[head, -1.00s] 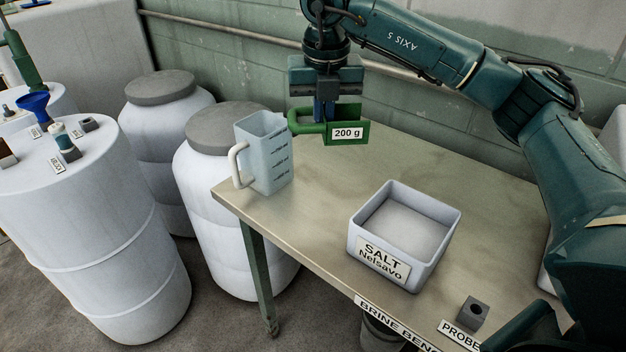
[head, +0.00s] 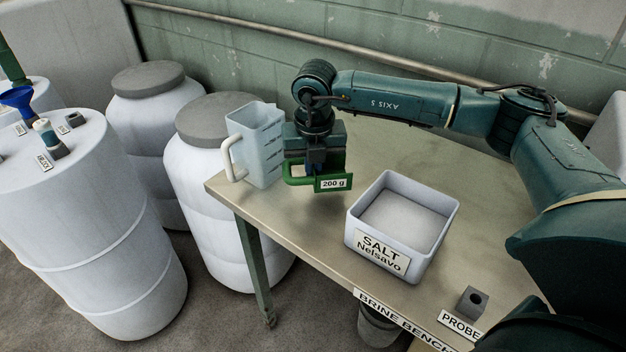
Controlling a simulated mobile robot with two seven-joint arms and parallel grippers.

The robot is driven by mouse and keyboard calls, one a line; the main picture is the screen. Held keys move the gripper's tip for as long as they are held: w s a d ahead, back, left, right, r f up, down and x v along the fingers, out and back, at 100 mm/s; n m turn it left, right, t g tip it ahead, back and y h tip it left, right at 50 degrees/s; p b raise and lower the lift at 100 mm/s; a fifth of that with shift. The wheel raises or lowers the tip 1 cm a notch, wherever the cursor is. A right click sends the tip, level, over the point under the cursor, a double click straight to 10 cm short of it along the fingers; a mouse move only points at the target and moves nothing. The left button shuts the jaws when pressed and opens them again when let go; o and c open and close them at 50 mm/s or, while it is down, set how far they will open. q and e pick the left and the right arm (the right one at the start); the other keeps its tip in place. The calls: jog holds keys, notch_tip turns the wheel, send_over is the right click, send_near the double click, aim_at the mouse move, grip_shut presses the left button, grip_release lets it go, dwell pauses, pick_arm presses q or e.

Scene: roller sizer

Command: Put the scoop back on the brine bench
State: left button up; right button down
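The green scoop (head: 334,183), labelled 200 g, is held upright just above the brine bench (head: 285,217), between the measuring jug and the salt bin. Whether its underside touches the bench top I cannot tell. My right gripper (head: 315,168) points down and is shut on the scoop; its fingertips are partly hidden behind the scoop. My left gripper is not seen; a bit of green arm shows at the upper left edge.
The clear measuring jug (head: 262,150) stands close left of the scoop. The white salt bin (head: 402,228) stands to its right. A grey probe holder (head: 472,301) is at the front right edge. White drums (head: 95,235) stand left of the bench. Bench top in front of the scoop is clear.

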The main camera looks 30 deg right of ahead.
aim_at(314, 170)
jog(key=shift+f, duration=1.75)
jog(key=shift+f, duration=0.15)
jog(key=c, duration=1.6)
grip_release()
jog(key=shift+c, duration=0.2)
jog(key=r, duration=0.4)
jog(key=s+r, duration=0.1)
jog(key=r, duration=0.7)
jog(key=shift+s+a+r, duration=0.1)
jog(key=shift+s+a, duration=0.15)
jog(key=shift+a, duration=0.1)
